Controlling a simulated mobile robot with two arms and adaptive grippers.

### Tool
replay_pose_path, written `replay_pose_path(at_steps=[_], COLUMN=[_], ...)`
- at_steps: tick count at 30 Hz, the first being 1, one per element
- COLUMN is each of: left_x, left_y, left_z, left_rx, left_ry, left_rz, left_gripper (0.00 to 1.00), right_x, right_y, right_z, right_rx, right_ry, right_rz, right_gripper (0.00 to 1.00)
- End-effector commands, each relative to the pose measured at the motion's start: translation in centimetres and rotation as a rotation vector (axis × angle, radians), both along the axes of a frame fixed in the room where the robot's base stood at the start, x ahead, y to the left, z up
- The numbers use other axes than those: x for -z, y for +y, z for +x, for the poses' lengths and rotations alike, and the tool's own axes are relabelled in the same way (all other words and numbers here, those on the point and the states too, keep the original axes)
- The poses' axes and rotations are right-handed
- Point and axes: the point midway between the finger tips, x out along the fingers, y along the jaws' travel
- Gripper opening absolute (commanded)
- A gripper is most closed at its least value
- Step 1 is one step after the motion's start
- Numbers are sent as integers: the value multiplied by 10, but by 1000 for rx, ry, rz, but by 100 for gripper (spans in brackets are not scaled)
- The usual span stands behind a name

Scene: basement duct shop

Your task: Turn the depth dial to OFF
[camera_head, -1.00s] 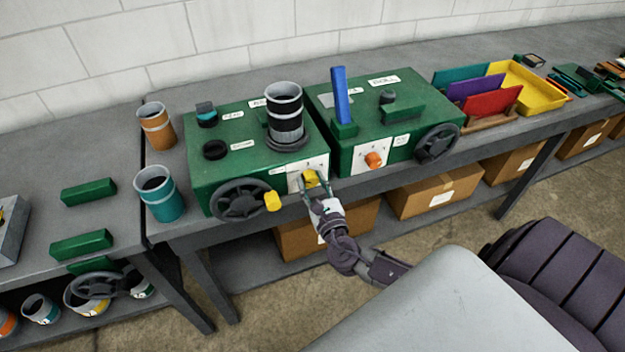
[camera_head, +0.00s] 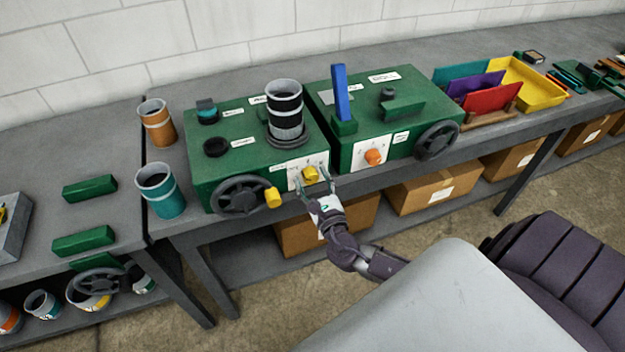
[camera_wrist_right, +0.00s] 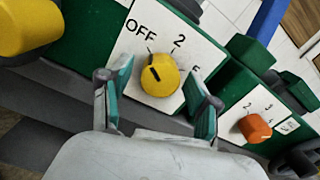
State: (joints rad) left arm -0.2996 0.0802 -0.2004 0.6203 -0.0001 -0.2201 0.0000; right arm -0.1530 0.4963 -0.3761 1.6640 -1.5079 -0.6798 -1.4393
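A yellow dial (camera_head: 310,173) sits on a white plate on the front of the left green machine (camera_head: 235,190). In the right wrist view the yellow dial (camera_wrist_right: 160,76) has a dark slot at its upper left, pointing roughly toward the tick by OFF (camera_wrist_right: 141,30). The marks 2 and a partly hidden 5 lie to the right. My right gripper (camera_head: 313,186) is open and empty, just in front of the dial. Its fingertips (camera_wrist_right: 160,93) are apart, one on each side of it, with no clear contact. My left gripper is not in view.
An orange dial (camera_head: 374,157) is on the right green machine (camera_head: 420,115). A yellow handle knob (camera_head: 272,197) and black handwheel (camera_head: 240,196) stick out left of my right gripper. Cans, sorters and cardboard boxes (camera_head: 434,192) stand around.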

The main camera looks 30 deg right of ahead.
Motion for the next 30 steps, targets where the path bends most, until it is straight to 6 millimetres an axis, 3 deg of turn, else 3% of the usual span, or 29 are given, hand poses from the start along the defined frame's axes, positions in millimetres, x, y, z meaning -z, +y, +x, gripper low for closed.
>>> replay_pose_path(at_steps=[11, 14, 24, 30], left_x=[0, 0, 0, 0], left_y=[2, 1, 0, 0], left_z=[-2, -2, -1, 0], left_rx=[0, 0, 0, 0], left_ry=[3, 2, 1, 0], left_rz=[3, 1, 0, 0], left_gripper=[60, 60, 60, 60], right_x=[1, 2, 3, 3], right_y=[1, 4, 22, 28], right_z=[-5, -18, -87, -111], right_rx=[0, 0, 0, 0], right_ry=[2, 3, 4, 2], right_rz=[2, 2, 2, 2], right_gripper=[66, 66, 66, 66])
